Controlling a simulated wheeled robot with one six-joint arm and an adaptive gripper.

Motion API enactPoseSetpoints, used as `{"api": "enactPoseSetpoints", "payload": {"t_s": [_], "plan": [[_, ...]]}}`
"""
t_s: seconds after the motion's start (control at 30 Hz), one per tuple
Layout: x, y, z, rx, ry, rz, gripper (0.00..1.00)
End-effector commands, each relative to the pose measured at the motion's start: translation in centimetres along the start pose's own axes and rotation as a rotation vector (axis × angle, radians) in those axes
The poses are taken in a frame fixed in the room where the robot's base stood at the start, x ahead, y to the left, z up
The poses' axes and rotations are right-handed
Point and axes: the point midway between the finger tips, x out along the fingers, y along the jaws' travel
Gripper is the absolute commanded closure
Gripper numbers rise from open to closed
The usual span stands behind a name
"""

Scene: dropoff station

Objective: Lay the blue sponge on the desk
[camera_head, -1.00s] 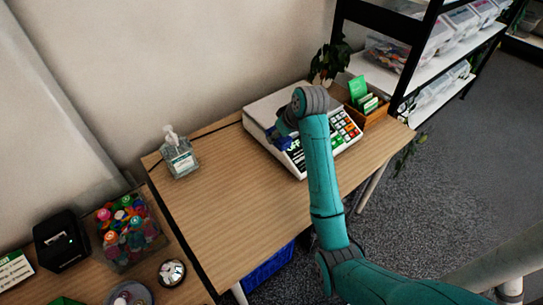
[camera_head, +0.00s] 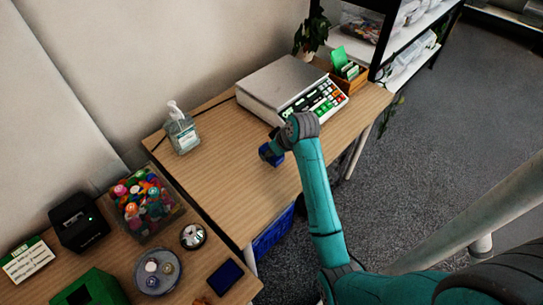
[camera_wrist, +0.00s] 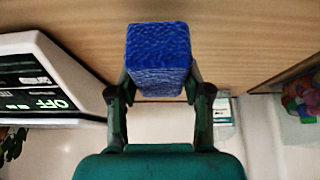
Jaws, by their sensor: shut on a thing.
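The blue sponge (camera_wrist: 158,55) is a textured block held between the two fingers of my gripper (camera_wrist: 158,90) in the wrist view. In the head view, the sponge (camera_head: 268,153) shows partly beside my wrist, in front of the scale, and my gripper (camera_head: 272,150) is mostly hidden there by my arm. The wooden desk (camera_head: 235,190) lies beneath it. I cannot tell whether the sponge touches the desk top or is just above it.
A white scale (camera_head: 275,85) stands behind my gripper, with a wooden card box (camera_head: 345,72) to its right. A sanitizer bottle (camera_head: 182,132) is at the desk's left. The desk between bottle and sponge is clear.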

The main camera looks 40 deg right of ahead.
Motion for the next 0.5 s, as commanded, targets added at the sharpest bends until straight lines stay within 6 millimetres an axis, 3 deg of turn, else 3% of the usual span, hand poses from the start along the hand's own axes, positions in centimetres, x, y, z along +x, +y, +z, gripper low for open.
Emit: {"api": "enactPoseSetpoints", "payload": {"t_s": [0.3, 0.5], "plan": [[3.0, 0.0, 1.8, 0.001, -0.002, -0.001, 0.79], [3.3, 0.0, 1.9, 0.0, 0.0, 0.0, 0.79]]}}
